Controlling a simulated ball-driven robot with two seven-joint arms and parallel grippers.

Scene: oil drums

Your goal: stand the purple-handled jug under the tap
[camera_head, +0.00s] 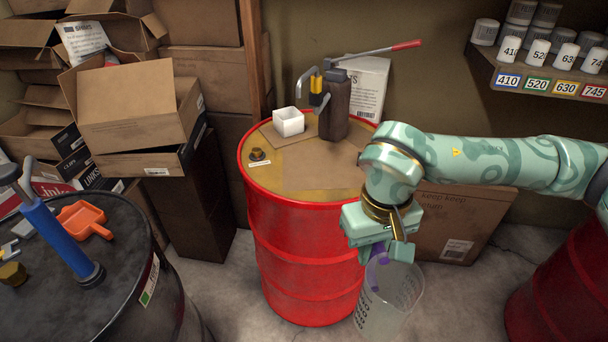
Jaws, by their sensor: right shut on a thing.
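The clear jug (392,300) with a purple handle and dark measuring marks hangs in front of the right side of the red drum (300,235). My right gripper (380,253) is shut on its handle (376,277). The jug's lower end is near the bottom edge of the view; I see nothing inside it. On the drum top stands a dark pump (335,108) with a red-tipped lever and a grey curved spout, the tap (307,80). My left gripper is out of view.
A brown cardboard sheet (310,173) lies on the drum top, with a bung (257,154) to its left. A black drum (100,245) with a blue pump stands left. Boxes (138,105) are stacked behind. A shelf of labelled pots (540,75) is at upper right.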

